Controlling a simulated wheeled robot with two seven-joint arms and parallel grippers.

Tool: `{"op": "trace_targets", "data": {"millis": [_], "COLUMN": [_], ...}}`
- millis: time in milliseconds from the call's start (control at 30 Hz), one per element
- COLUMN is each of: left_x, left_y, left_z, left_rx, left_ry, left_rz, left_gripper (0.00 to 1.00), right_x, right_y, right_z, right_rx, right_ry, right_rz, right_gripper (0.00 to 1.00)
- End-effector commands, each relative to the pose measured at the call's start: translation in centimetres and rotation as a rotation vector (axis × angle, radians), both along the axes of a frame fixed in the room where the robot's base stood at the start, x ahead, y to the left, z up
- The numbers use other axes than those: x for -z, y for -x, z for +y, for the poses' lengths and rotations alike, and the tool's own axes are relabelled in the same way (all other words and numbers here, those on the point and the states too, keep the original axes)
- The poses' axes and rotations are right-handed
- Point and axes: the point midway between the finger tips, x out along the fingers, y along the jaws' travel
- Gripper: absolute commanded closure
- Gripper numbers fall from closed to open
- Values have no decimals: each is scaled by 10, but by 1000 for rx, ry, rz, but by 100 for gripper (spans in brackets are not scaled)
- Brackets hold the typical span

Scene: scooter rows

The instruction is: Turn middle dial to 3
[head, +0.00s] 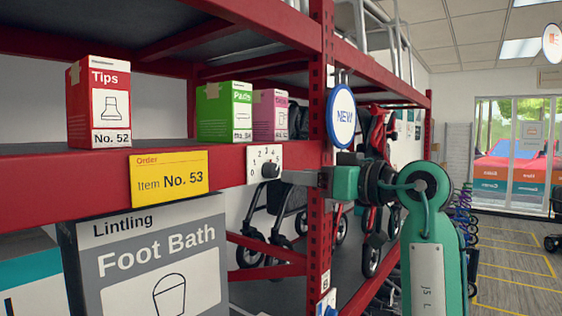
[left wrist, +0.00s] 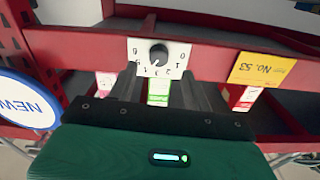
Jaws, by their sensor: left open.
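A white dial plate with a dark round knob (head: 269,170) and printed numbers is on the red shelf beam, left of the upright post. The left wrist view shows this dial (left wrist: 158,54) upside down; I cannot tell surely which number its knob points to. My left gripper (head: 287,177) is at the dial from the right in the head view. In the left wrist view its two dark fingers (left wrist: 158,80) are apart and empty, with the knob ahead between their lines. I cannot tell whether they touch it. My right gripper is not in view.
A yellow order tag (head: 169,178) is on the beam left of the dial. A round NEW sign (head: 342,116) hangs on the post right of it. Boxes, including Tips (head: 98,101), stand on the shelf above. A Foot Bath box (head: 150,258) is below. Another white plate (head: 326,300) is low on the post.

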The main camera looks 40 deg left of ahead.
Motion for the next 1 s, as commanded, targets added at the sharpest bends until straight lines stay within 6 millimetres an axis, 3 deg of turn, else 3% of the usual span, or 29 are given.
{"op": "trace_targets", "data": {"millis": [100,300,700,933,1000], "left_x": [-4,-2,0,0,0], "left_y": [3,5,6,6,6], "left_z": [24,49,57,57,57], "left_rx": [-2,-1,1,1,1], "left_ry": [0,0,-2,-2,-2], "left_rz": [1,3,2,2,2], "left_gripper": [50,50,50,93,95], "right_x": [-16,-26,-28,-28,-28], "right_y": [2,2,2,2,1], "right_z": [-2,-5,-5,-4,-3], "right_rx": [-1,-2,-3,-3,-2], "right_ry": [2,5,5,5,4], "right_rz": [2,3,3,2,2], "right_gripper": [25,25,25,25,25]}}
